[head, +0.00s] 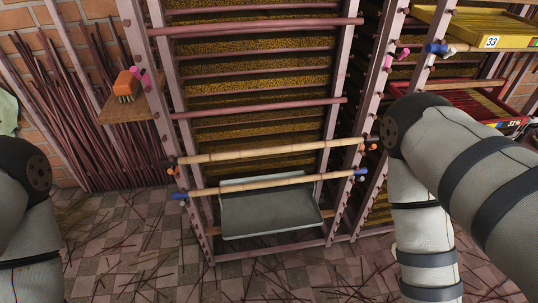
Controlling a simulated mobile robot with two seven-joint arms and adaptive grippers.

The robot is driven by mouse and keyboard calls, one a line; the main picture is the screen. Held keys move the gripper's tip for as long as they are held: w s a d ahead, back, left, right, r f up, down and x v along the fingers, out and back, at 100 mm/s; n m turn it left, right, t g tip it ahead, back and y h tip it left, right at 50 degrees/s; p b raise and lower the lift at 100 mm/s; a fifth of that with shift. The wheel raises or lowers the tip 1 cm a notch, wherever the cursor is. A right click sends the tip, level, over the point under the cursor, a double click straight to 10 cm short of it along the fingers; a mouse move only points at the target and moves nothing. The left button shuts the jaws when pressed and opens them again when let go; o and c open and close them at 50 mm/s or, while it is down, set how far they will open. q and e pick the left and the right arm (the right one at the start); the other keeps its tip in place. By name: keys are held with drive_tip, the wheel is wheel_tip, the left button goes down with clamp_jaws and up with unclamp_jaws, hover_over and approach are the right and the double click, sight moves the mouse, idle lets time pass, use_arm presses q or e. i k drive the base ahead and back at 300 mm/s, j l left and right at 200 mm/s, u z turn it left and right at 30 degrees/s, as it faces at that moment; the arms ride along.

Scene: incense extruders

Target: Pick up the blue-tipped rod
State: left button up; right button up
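The blue-tipped rod (270,184) is a pale bamboo rod with blue ends. It lies level across the front of the rack, low down, just above a grey tray. A similar bamboo rod with orange ends, the orange-tipped rod (270,151), lies across the rack just above it. Neither rod is held by a gripper in this view. My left arm shows at the left edge and my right arm at the right, both away from the blue-tipped rod. Both grippers are outside the picture.
The tall rack (150,80) holds shelves of incense sticks. The grey tray (270,212) sits low in it. An orange brush (127,85) rests on a small ledge at left. Yellow (470,33) and red trays stand at upper right. Loose sticks litter the checkered floor.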

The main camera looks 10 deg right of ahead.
sight(259, 184)
drive_tip(key=i+j, duration=0.15)
drive_tip(key=j, duration=0.25)
drive_tip(key=i+j+z, duration=0.1)
drive_tip(key=j, duration=0.3)
drive_tip(key=i+j, duration=0.15)
drive_tip(key=j, duration=0.3)
